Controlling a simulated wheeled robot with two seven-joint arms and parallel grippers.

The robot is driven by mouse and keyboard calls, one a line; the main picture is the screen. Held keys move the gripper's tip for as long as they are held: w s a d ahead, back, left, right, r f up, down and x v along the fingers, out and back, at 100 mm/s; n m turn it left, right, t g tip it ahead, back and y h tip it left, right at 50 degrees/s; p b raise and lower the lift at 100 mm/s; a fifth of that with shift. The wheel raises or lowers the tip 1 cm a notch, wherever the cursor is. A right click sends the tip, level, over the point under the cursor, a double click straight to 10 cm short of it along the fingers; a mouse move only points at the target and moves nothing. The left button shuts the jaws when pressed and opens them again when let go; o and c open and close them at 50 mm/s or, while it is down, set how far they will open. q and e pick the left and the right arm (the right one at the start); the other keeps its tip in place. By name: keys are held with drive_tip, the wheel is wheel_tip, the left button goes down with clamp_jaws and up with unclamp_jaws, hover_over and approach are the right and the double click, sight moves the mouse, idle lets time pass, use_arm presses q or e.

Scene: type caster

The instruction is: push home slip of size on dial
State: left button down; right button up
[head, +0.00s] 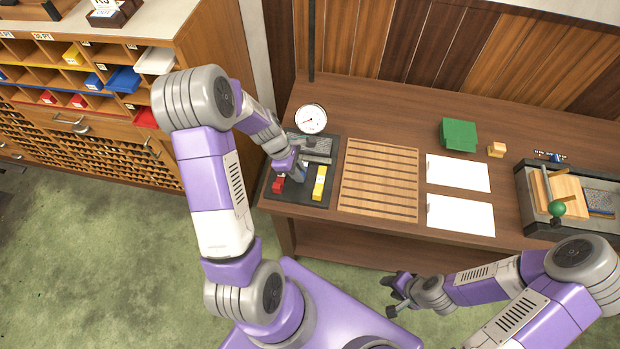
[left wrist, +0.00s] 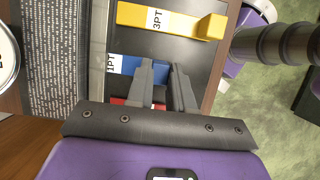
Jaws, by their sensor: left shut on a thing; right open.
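The white round dial (head: 311,119) stands at the back edge of a dark plate (head: 289,195) at the left of the table. The yellow 3PT slip (head: 319,183) lies on the plate; it also shows in the left wrist view (left wrist: 165,22). The blue 1PT slip (left wrist: 125,65) lies beside it, with my left gripper (left wrist: 163,75) shut on its tab end. The red slip (head: 278,185) is mostly hidden by the gripper in the left wrist view. In the head view my left gripper (head: 298,174) covers the blue slip. My right gripper (head: 398,292) is open and empty, off the table front.
A block of grey type (head: 318,146) lies on the plate behind the slips. A slatted wooden rack (head: 379,180) is just right of the plate. White sheets (head: 458,174), a green box (head: 459,135) and a press-like tray (head: 540,220) are further right. A type cabinet (head: 90,150) stands left.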

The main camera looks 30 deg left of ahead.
use_arm(q)
drive_tip(key=shift+w+a+r, duration=0.1)
drive_tip(key=shift+w, duration=0.05)
drive_tip(key=c, duration=1)
unclamp_jaws()
drive_tip(key=shift+w+a, duration=0.1)
drive_tip(key=shift+w, duration=0.05)
drive_tip(key=p+v, duration=0.1)
drive_tip(key=v, duration=0.6)
drive_tip(key=shift+r+p, duration=0.2)
drive_tip(key=shift+p, duration=0.1)
drive_tip(key=shift+s, duration=0.2)
